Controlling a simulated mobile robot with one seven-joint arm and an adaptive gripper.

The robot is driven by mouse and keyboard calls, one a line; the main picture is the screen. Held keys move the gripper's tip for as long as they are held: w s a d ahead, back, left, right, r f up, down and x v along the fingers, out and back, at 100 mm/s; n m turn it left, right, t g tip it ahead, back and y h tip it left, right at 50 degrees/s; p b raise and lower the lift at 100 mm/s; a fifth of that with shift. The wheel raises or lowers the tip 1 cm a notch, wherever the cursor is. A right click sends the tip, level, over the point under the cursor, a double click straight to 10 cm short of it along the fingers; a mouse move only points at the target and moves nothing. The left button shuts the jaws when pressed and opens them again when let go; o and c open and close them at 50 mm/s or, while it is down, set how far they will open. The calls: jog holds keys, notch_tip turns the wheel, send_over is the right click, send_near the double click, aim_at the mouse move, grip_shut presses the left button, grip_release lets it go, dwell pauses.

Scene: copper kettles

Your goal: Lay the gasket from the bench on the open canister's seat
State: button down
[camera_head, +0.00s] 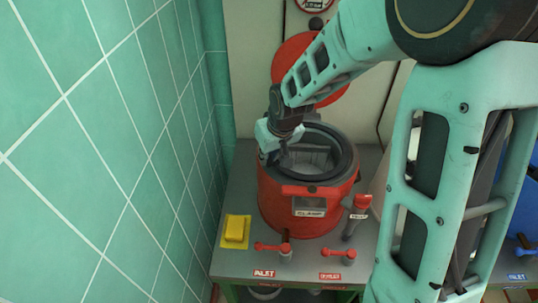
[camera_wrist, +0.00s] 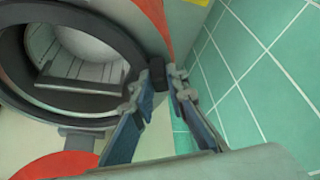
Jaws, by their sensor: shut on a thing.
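The open red canister (camera_head: 305,205) stands on the bench, with pale slats showing inside its mouth. A dark ring, which looks like the gasket (camera_head: 352,158), lies around the mouth; it also shows in the wrist view (camera_wrist: 112,42). My gripper (camera_head: 272,152) is at the left side of the rim. In the wrist view my gripper (camera_wrist: 158,82) has its fingers closed on a small dark block that appears to be the gasket's tab. I cannot tell whether the ring rests on the seat or hangs just above it, as the seat is hidden.
The red round lid (camera_head: 297,50) stands raised behind the canister. A yellow block (camera_head: 236,230) and red valve handles (camera_head: 338,254) are at the front of the grey bench (camera_head: 232,198). A green tiled wall (camera_head: 130,130) is close on the left. A blue object (camera_head: 528,205) is at the right.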

jog(key=shift+f, duration=0.15)
dwell(0.5)
jog(key=c, duration=1.8)
grip_release()
jog(key=v, duration=1.2)
